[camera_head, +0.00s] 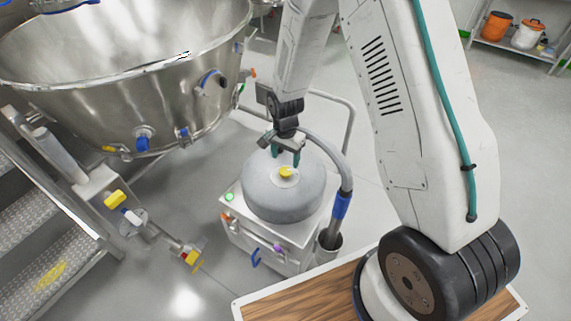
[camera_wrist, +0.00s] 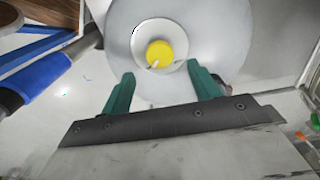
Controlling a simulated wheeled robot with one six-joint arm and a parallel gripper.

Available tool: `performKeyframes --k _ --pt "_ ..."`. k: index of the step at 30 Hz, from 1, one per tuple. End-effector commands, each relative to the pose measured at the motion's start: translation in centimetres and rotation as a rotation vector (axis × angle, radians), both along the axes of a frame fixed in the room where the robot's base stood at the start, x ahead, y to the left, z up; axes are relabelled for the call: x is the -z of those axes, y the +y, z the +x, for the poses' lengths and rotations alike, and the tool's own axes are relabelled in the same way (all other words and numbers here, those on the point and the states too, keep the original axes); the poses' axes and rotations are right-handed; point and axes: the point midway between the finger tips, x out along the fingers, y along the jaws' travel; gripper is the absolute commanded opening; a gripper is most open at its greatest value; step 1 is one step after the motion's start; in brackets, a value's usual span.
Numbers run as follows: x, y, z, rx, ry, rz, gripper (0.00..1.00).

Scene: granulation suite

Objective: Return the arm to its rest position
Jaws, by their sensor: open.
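My gripper (camera_head: 285,158) is above the grey domed top of a machine (camera_head: 283,200) in the head view, with its fingers pointing down. In the wrist view my gripper (camera_wrist: 163,90) shows two green fingers spread apart with nothing between them. A yellow knob (camera_wrist: 159,53) on a pale round plate lies just beyond the fingertips in that view. The same yellow knob (camera_head: 286,172) shows just below the fingers in the head view. I cannot tell whether a finger touches it. My arm reaches over from the right.
A large steel bowl (camera_head: 140,100) with valves stands close on the left. A grey hose with a blue cuff (camera_head: 342,205) curves right beside my gripper. Metal steps (camera_head: 40,240) are at lower left. A shelf with orange and white buckets (camera_head: 527,35) is at far right.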

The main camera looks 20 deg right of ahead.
Motion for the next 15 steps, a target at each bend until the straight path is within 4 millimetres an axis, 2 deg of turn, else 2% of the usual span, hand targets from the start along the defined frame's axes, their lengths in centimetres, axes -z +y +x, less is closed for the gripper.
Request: performKeyframes --k 3,6,15 --pt "-1.4 0.0 0.0 0.0 -0.001 0.0 0.61" --pt "-1.9 0.0 0.0 0.0 0.0 0.0 0.61" --pt "-2.0 0.0 0.0 0.0 0.0 0.0 0.61"
